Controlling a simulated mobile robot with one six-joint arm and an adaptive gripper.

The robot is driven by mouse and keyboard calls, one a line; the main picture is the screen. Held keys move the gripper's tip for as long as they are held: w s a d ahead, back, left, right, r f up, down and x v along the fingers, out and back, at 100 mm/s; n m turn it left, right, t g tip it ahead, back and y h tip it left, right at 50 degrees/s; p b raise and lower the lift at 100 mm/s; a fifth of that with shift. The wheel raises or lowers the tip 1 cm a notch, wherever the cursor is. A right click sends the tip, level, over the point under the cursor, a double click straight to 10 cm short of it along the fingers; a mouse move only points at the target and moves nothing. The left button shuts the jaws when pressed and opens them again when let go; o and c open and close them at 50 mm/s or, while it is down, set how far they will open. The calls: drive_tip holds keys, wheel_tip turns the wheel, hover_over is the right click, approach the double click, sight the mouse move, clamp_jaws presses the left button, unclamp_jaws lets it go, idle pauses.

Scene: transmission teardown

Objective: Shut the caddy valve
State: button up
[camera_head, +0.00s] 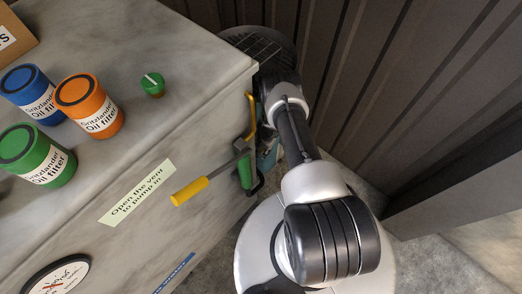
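The caddy appears to be the large grey marbled box (160,140) at the left. A small green knob (153,84) with a white line stands on its top near the right edge. On its side are a grey lever with a yellow grip (190,191), a green part (245,171) and a yellow bent bar (251,117) at the corner. I cannot tell for sure which of these is the valve. My arm rises right of the box and bends behind its far corner. My gripper cannot be made out; it seems hidden there.
A blue (33,92), an orange (90,105) and a green oil filter can (38,155) stand on the box top. A cardboard box (14,35) is at the upper left. A label (137,193) reads "Open the vent to pump in". A dark ribbed wall (400,90) closes in behind my arm.

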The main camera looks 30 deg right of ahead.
drive_tip(key=shift+c, duration=0.3)
clamp_jaws()
drive_tip(key=shift+w+f+b, duration=0.1)
drive_tip(key=shift+b, duration=0.45)
drive_tip(key=shift+d+f+y+b, duration=0.1)
drive_tip(key=shift+d+y+b, duration=0.1)
drive_tip(key=shift+y+b, duration=0.65)
drive_tip(key=shift+d+g+y+b, duration=0.1)
drive_tip(key=shift+g+y+b, duration=0.35)
drive_tip(key=shift+y, duration=0.3)
drive_tip(key=shift+d+g+y, duration=0.1)
drive_tip(key=shift+g+y, duration=0.25)
drive_tip(key=shift+y, duration=0.95)
